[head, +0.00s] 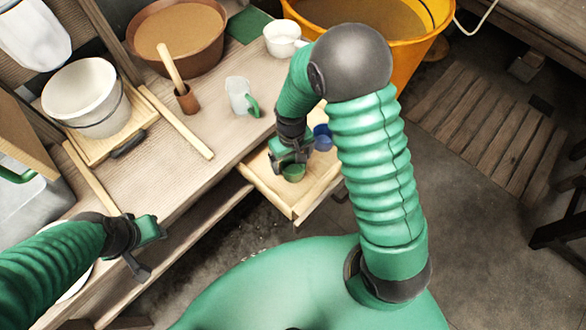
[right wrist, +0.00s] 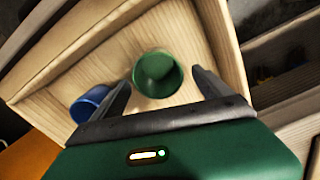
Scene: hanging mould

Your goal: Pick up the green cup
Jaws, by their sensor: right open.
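The green cup (head: 293,172) stands in an open wooden drawer (head: 312,197) below the table edge. In the right wrist view the green cup (right wrist: 158,74) shows its round open mouth, between and just beyond my fingertips. My right gripper (head: 290,160) is open, with one finger on each side of the cup's near part; I cannot tell whether they touch it. It also shows in the right wrist view (right wrist: 160,85). My left gripper (head: 143,245) is at the lower left, away from the cup, with its fingers apart and nothing between them.
A blue cup (head: 322,136) stands in the drawer close to the green one; it also shows in the right wrist view (right wrist: 91,103). The drawer walls (right wrist: 226,40) enclose both cups. On the table (head: 190,185) are a clear jug (head: 239,95), a bucket (head: 85,95) and a brown basin (head: 178,35).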

